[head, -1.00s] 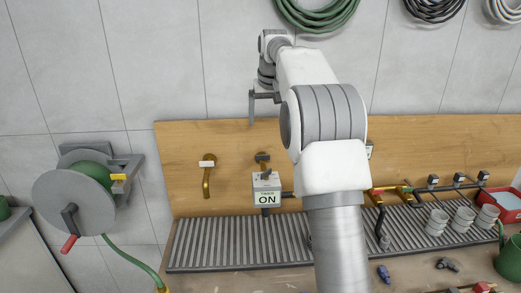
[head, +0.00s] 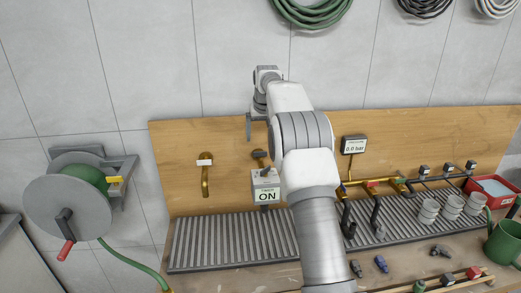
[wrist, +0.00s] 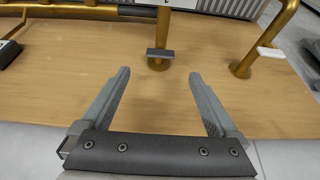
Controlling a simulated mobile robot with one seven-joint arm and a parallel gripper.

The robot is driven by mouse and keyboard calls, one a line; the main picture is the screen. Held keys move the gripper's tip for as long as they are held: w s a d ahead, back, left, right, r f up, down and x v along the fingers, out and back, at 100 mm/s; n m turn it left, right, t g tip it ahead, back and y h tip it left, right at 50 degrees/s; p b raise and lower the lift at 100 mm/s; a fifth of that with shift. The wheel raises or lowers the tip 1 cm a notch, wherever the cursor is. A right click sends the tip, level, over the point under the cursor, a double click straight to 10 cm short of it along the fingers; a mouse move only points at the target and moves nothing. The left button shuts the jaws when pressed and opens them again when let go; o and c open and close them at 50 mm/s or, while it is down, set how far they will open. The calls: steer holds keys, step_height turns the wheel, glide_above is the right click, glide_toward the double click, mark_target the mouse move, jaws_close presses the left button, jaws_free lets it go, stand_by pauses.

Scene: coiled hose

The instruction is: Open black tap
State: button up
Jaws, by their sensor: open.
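The black tap is a brass spout with a dark handle (wrist: 160,53), just beyond the fingertips in the wrist view. In the head view the black tap (head: 259,154) is on the wooden backboard, above a box reading ON. My gripper (wrist: 160,75) is open and empty, its two fingers on either side of the line to the handle. The handle does not appear to be between the fingers. In the head view my gripper (head: 249,127) hangs just above the tap; only part of it shows.
A brass tap with a white handle (head: 205,161) is left of the black one. The timer box (head: 265,188) sits below the black tap. A pressure display (head: 354,145) and brass pipes are to the right. A hose reel (head: 70,205) stands at far left.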

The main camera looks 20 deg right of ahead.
mark_target(260, 154)
steer(key=p+x, duration=0.1)
steer(key=x, duration=0.7)
steer(key=shift+f, duration=0.15)
steer(key=c, duration=1.4)
